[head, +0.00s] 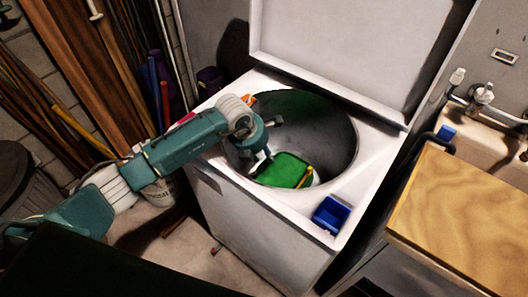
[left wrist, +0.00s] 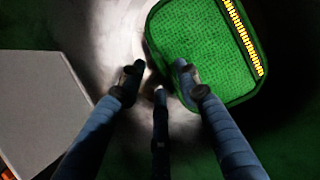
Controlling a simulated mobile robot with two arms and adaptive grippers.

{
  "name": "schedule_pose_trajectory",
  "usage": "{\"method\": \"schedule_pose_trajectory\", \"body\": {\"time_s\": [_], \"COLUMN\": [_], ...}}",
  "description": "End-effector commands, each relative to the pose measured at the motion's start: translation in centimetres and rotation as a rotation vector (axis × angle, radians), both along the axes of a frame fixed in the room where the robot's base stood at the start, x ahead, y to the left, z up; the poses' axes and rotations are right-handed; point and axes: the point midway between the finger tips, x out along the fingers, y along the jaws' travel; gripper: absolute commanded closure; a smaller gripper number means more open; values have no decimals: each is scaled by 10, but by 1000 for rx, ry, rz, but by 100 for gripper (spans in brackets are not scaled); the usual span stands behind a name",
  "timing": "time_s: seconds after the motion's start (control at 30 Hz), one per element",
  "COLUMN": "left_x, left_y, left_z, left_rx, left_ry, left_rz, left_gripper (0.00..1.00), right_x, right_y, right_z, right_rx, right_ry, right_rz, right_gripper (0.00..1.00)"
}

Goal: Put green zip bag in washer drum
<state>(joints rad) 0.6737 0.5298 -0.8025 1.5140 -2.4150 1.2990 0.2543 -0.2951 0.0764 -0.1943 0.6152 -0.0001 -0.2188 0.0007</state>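The green zip bag (head: 284,171), with a yellow zip along one edge, is inside the open washer drum (head: 325,125), at its near left side. It also shows large in the left wrist view (left wrist: 200,50). I cannot tell whether it rests on the drum bottom. My left gripper (head: 260,162) reaches over the rim into the drum, just left of the bag. In the left wrist view its fingers (left wrist: 157,78) are spread with nothing clamped between them. One fingertip overlaps the bag's edge; contact is unclear. My right gripper is out of view.
The washer lid (head: 335,45) stands raised behind the drum. A blue box (head: 331,214) sits on the washer's front right corner. A wooden counter (head: 465,210) and a sink (head: 480,130) are at the right. Boards and poles lean at the left.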

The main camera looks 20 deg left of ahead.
Motion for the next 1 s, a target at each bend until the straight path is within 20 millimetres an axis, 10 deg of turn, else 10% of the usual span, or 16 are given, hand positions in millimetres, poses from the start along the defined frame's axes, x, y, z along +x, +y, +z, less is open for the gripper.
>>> {"method": "schedule_pose_trajectory", "body": {"time_s": [0.4, 1.0], "left_x": [-28, -34], "left_y": [13, 15], "left_z": [80, 90], "left_rx": [1, 0], "left_ry": [-1, 0], "left_rz": [-1, 1], "left_gripper": [67, 67], "right_x": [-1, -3], "right_y": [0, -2], "right_z": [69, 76], "right_rx": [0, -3], "right_ry": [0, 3], "right_rz": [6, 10], "right_gripper": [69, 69]}}
